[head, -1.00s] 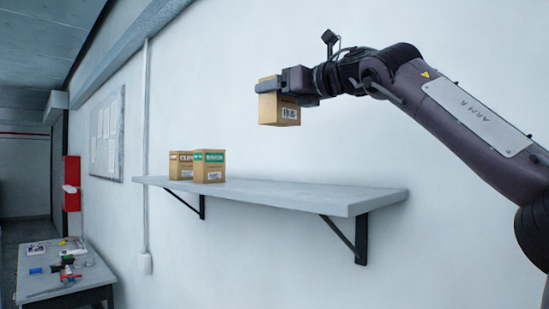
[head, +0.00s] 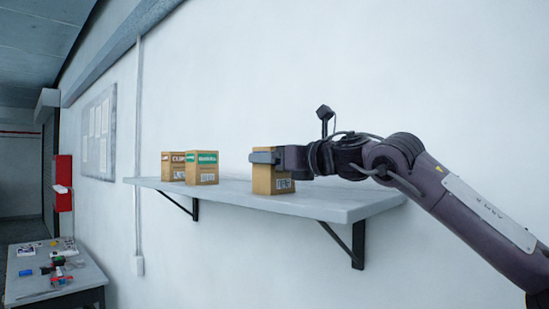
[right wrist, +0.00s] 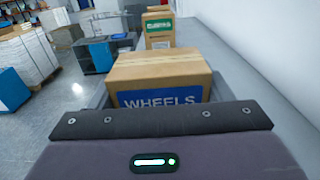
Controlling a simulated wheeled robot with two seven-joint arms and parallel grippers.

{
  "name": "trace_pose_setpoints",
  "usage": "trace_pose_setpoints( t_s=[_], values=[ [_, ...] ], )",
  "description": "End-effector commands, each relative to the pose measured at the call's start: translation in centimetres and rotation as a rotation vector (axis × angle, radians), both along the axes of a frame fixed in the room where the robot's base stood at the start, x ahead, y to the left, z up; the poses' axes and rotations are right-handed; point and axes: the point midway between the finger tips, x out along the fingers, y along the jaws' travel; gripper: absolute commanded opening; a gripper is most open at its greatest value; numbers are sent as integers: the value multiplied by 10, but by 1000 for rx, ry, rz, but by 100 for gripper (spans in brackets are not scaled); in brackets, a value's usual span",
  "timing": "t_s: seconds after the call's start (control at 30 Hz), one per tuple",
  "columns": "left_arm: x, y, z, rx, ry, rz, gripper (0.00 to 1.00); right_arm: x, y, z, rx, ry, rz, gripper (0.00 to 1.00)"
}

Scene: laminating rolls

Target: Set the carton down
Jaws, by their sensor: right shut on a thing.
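The brown carton (head: 272,183) is upright at the wall shelf (head: 330,204), its lower edge at the height of the shelf top. My right gripper (head: 264,158) is shut on the upper part of the carton. In the right wrist view the carton (right wrist: 160,72) shows its taped top and a blue label reading WHEELS in front of the gripper. Whether its base fully rests on the shelf cannot be told for sure. My left gripper is not in view.
A cluttered table (head: 75,285) is at lower left.

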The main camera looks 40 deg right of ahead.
Motion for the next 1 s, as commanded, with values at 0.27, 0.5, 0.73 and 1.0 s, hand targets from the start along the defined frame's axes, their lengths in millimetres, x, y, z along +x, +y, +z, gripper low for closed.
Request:
trace_pose_setpoints(
  t_s=[0.27,0.5,0.73,1.0],
  values=[
    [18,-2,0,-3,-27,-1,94,0,0,-3,0,2,0,79],
    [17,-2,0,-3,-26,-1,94,0,0,-3,0,2,0,94],
    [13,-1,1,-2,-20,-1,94,0,0,1,0,2,0,94],
    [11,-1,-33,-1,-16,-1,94,-42,-3,-5,-1,-6,0,94]
  ],
)
